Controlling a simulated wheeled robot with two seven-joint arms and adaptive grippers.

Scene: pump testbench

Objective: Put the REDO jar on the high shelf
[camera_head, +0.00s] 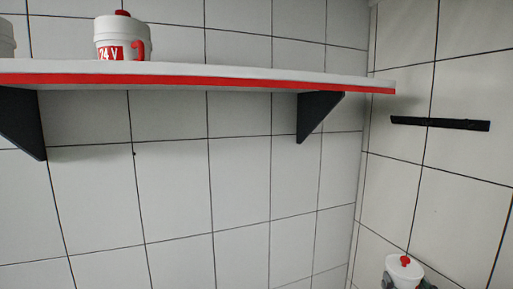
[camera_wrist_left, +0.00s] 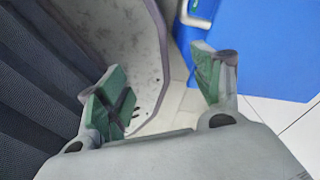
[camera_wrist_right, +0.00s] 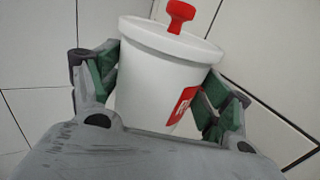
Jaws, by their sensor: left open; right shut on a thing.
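A white jar (camera_wrist_right: 160,75) with a red knob on its lid and a partly visible red label fills the right wrist view; the label's text is mostly hidden. My right gripper (camera_wrist_right: 165,90) is shut on it, one green-padded finger on each side. The held jar (camera_head: 404,268) also shows at the bottom right of the head view, well below the shelf's height. The high shelf (camera_head: 250,81) is a white board with a red front edge. My left gripper (camera_wrist_left: 165,85) is open and empty; it is outside the head view.
A white jar marked 24V (camera_head: 123,40) stands on the shelf's left part, with another pale container (camera_head: 6,38) at the left edge. The shelf's right part is bare. Black brackets (camera_head: 318,115) support it. A black bar (camera_head: 440,123) is on the right wall.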

